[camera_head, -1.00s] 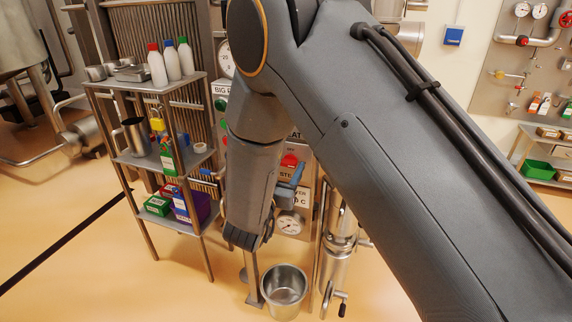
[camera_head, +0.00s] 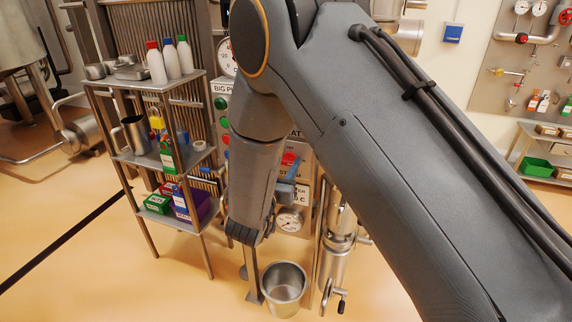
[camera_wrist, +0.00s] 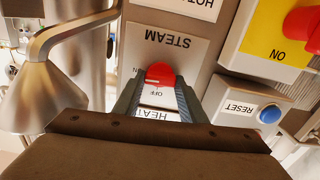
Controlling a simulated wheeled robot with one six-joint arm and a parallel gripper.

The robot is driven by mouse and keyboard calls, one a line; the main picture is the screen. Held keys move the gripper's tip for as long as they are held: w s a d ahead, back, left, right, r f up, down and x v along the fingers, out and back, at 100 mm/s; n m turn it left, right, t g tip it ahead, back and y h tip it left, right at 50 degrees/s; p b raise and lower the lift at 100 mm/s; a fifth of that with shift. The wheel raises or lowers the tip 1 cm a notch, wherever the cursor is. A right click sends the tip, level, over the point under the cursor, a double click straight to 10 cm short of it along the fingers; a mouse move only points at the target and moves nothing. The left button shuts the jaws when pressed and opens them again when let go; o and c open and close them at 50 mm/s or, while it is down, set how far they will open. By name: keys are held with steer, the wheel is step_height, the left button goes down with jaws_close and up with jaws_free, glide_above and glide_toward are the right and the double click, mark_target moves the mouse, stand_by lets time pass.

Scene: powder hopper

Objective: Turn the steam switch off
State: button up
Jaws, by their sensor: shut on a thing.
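The steam switch (camera_wrist: 160,72) is a red knob on a pale plate lettered STEAM, upside down in the wrist view. OFF is lettered just below the knob there, and an ON label is partly hidden at its left. My gripper (camera_wrist: 160,88) has its two fingers on either side of the red knob, shut on it. In the head view a red knob (camera_head: 290,159) shows on the panel, partly behind my arm, and the fingertips are hard to make out. How far the knob is turned is hard to tell.
A blue RESET button (camera_wrist: 269,114) and a yellow plate (camera_wrist: 270,42) with another red knob sit close at the right. A metal pipe (camera_wrist: 75,35) runs at the left. A shelf rack (camera_head: 150,90) and a metal bucket (camera_head: 284,283) stand near the panel.

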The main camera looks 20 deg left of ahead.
steer(key=n+p, duration=0.2)
steer(key=n, duration=0.2)
steer(key=shift+a+n, duration=0.1)
steer(key=shift+n, duration=0.2)
steer(key=n+p, duration=0.1)
steer(key=n, duration=0.2)
steer(key=shift+n, duration=0.3)
steer(key=n+p, duration=0.1)
steer(key=n, duration=0.3)
steer(key=shift+a+n+p, duration=0.1)
steer(key=shift+n+p, duration=0.2)
steer(key=shift+p, duration=0.05)
steer(key=shift+f+n+p, duration=0.15)
steer(key=shift+n+p, duration=0.4)
steer(key=shift+n, duration=1.55)
steer(key=o, duration=1.1)
steer(key=shift+c, duration=0.2)
